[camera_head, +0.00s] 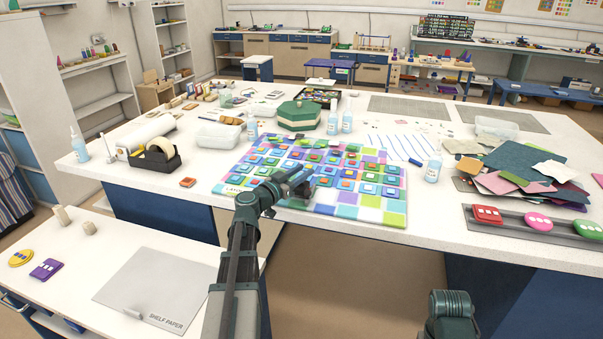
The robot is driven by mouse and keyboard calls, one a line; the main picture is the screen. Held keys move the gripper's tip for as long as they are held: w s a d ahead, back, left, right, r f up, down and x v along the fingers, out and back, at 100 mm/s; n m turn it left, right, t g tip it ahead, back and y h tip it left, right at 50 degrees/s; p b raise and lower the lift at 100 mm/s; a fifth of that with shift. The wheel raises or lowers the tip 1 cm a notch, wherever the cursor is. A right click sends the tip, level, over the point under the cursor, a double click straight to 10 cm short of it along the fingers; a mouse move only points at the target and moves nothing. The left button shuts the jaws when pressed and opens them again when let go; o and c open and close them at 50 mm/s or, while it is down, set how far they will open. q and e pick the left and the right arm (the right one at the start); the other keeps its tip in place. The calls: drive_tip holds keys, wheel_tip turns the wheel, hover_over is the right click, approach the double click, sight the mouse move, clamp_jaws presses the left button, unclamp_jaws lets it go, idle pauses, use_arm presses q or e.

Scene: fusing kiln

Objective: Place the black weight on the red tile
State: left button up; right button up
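My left gripper (303,180) is low over the near middle of a multicoloured grid mat (393,219) that carries several small square tiles. It looks dark and small here, and I cannot tell whether its fingers are open or shut. A dark shape is at its tip, but I cannot tell a black weight from the gripper's own parts. Several red or orange-red tiles are on the mat, one of them a red tile (345,185) right of the gripper. Only a link of my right arm shows at the bottom right; its gripper is out of view.
A black tape dispenser (155,160) stands left of the mat, a green lidded box (298,115) behind it. Bottles (433,169) stand around. A grey tray (466,209) at right holds red, pink and green pieces. A side table (90,265) is at lower left.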

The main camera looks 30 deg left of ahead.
use_arm(q)
drive_tip(key=shift+o, duration=1.2)
drive_tip(key=shift+r, duration=0.15)
drive_tip(key=shift+s+r+p, duration=0.15)
drive_tip(key=shift+r+p, duration=0.6)
drive_tip(key=shift+p, duration=0.1)
drive_tip(key=s+a, duration=0.2)
drive_tip(key=s, duration=0.9)
drive_tip(key=shift+s+f, duration=0.3)
drive_tip(key=shift+d, duration=0.1)
drive_tip(key=d+f+m+g+h, duration=0.15)
drive_tip(key=d+f+g, duration=0.25)
drive_tip(key=d, duration=0.6)
drive_tip(key=d+f+m+g+h, duration=0.1)
drive_tip(key=d+f+g+h, duration=0.15)
drive_tip(key=d+f, duration=0.45)
drive_tip(key=d+f+m+g+h, duration=0.15)
drive_tip(key=d+g, duration=0.25)
drive_tip(key=d, duration=0.8)
drive_tip(key=s+d+f+n+g+y, duration=0.1)
drive_tip(key=s+d+f+g+y, duration=0.3)
drive_tip(key=s, duration=0.3)
drive_tip(key=s+d+f+n+g+y, duration=0.1)
drive_tip(key=s+d+f+g+y, duration=0.2)
drive_tip(key=s+d+f+y, duration=0.2)
drive_tip(key=s+d, duration=0.1)
drive_tip(key=s, duration=0.2)
drive_tip(key=shift+s+f+g+y, duration=0.15)
drive_tip(key=shift+s+g+y, duration=0.1)
drive_tip(key=shift+g+y, duration=0.1)
